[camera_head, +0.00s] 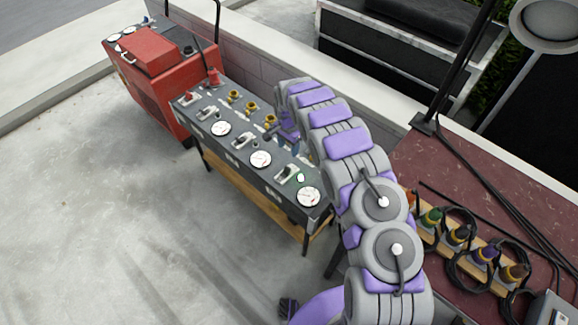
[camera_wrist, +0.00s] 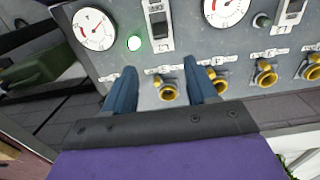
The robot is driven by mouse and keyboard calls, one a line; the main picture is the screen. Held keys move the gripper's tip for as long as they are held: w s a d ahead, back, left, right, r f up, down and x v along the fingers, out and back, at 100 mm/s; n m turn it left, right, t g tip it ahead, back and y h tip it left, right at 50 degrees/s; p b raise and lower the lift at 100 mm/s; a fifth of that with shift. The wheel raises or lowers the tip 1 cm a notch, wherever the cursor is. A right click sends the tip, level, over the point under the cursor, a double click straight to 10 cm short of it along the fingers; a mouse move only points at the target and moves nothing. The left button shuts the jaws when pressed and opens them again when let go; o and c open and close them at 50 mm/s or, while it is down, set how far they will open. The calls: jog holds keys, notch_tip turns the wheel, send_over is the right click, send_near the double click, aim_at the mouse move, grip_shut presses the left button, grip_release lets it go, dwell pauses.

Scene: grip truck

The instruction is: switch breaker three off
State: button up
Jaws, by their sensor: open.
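A dark control panel (camera_head: 235,150) lies on a table, with three round gauges and three switches in a row. The near-end switch (camera_head: 287,173) has a lit green light (camera_head: 300,178) beside it. In the wrist view the lit green light (camera_wrist: 134,43) sits between a gauge (camera_wrist: 94,29) and a switch (camera_wrist: 158,22). Another switch (camera_wrist: 290,10) is by an unlit lamp (camera_wrist: 262,20). Labels are too small to read. My gripper (camera_head: 290,138) is over the panel's right edge. Its two blue fingers (camera_wrist: 157,72) are apart and empty, with a yellow connector between them in the picture.
Several yellow connectors (camera_wrist: 265,73) line the panel edge. A red generator (camera_head: 155,75) stands past the far end. A dark red table (camera_head: 460,175) with cables and coloured plugs (camera_head: 460,234) is at the right. Open concrete floor (camera_head: 120,210) lies left of the panel.

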aim_at(288, 168)
notch_tip(288, 168, down, 12)
jog(key=shift+b, duration=0.9)
jog(key=shift+s+a+f, duration=0.1)
jog(key=shift+a+f, duration=0.1)
jog(key=shift+f, duration=0.4)
jog(key=shift+a, duration=0.1)
jog(key=c, duration=1.1)
jog(key=shift+o, duration=0.2)
